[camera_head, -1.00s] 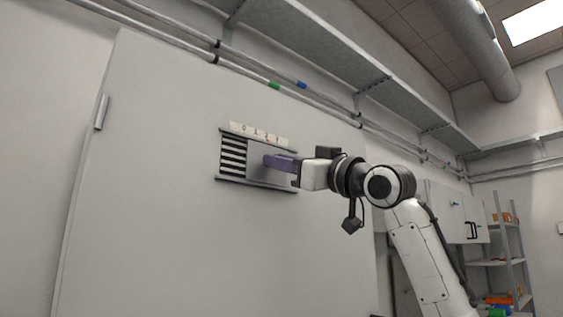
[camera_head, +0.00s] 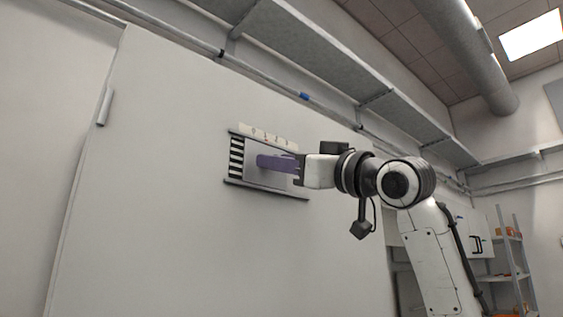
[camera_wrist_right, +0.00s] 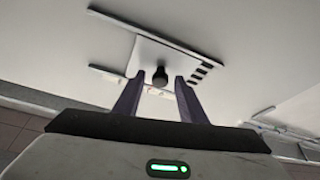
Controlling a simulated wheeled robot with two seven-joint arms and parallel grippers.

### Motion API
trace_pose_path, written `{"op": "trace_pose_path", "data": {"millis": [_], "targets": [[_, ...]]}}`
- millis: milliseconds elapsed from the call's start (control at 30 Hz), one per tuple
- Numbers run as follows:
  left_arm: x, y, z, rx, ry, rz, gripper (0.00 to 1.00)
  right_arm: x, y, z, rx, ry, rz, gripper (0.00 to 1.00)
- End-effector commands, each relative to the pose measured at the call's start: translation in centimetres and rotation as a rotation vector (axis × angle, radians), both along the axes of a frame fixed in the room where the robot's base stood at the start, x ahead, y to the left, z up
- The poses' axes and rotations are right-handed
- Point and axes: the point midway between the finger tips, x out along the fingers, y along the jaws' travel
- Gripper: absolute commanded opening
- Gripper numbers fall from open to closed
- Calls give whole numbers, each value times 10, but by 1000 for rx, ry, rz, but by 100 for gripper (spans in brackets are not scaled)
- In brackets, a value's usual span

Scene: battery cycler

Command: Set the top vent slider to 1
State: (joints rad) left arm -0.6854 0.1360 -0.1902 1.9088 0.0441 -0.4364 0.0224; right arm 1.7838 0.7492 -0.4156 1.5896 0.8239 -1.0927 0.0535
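The top vent (camera_head: 236,157) is on a large light panel, with dark and white slats showing at its left end. Its grey slider plate (camera_head: 252,177) covers the rest, between two dark rails. A label strip (camera_head: 282,140) with small marks runs above it; the marks are too small to read surely. In the right wrist view a dark round knob (camera_wrist_right: 160,77) stands out from the plate (camera_wrist_right: 146,56). My right gripper (camera_head: 262,161) is at the plate, its purple fingers open on both sides of the knob, with a gap visible on each side. My left gripper is not in view.
A door handle (camera_head: 105,107) is at the panel's left side. Pipes and a grey shelf (camera_head: 320,62) run above the vent. A storage rack (camera_head: 512,262) stands at the far right. The panel below the vent is clear.

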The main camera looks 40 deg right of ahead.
Motion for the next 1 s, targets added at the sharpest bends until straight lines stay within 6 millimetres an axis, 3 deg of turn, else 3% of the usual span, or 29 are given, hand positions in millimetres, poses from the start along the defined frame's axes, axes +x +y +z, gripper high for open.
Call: {"op": "trace_pose_path", "data": {"millis": [233,500,700,1000], "targets": [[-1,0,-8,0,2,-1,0,-13,-3,-7,1,-2,0,38],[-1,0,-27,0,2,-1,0,-62,-12,-27,-1,-4,-2,38],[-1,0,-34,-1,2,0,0,-87,-16,-36,0,-2,1,38],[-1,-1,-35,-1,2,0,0,-95,-18,-38,0,0,0,38]]}}
